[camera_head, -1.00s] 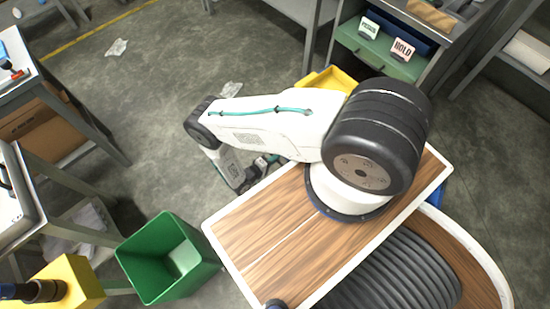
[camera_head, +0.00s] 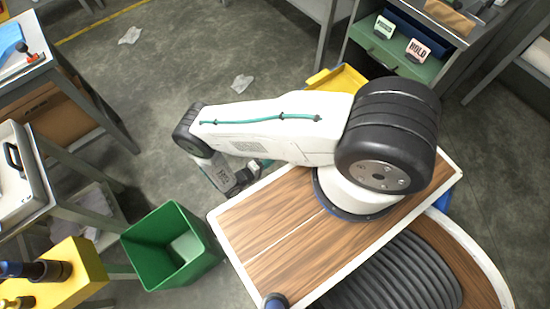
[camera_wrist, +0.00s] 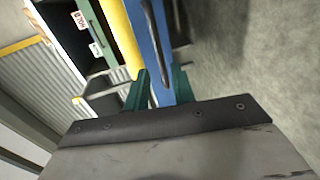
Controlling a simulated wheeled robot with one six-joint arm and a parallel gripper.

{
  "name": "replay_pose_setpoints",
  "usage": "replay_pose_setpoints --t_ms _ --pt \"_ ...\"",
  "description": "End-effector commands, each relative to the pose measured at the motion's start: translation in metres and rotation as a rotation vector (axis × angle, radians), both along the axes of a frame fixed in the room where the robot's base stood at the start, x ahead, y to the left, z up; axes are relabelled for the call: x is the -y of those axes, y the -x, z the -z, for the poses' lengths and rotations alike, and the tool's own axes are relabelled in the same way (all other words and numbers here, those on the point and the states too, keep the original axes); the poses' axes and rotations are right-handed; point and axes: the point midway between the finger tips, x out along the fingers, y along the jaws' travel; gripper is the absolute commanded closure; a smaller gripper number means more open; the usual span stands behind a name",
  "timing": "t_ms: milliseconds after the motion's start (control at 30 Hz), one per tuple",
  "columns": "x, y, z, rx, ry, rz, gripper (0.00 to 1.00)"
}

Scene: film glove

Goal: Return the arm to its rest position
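My arm (camera_head: 270,130) is white with black joints and reaches left from its mount on my wooden deck, then folds down beside the deck's edge. In the head view, my gripper is mostly hidden under the arm and cannot be made out clearly. In the wrist view, my gripper (camera_wrist: 160,88) shows two green fingers set apart, with nothing seen held between them. Beyond the fingers are a blue surface and a yellow one (camera_wrist: 120,35). Crumpled clear film pieces lie on the floor, one at upper left (camera_head: 130,36) and one above the arm (camera_head: 242,83).
A green open bin (camera_head: 140,260) stands on the floor left of my deck. Tables and a grey case (camera_head: 20,185) are at left, near a yellow box (camera_head: 75,270). A yellow tray (camera_head: 335,78) and a shelf with signs (camera_head: 417,50) are behind the arm. Floor at upper left is mostly clear.

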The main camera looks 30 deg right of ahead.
Motion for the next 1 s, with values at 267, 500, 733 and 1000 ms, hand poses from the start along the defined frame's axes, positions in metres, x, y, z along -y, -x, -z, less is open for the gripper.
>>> replay_pose_setpoints --t_ms 267,500,733,1000 --pt "-0.002 0.000 0.000 0.000 0.000 0.000 0.75" --pt "-0.002 0.000 0.000 0.001 0.000 0.000 0.75" --pt "-0.001 0.001 0.000 -0.082 0.005 -0.013 0.75" --pt "0.006 0.042 -0.036 -0.479 0.028 0.076 0.75"
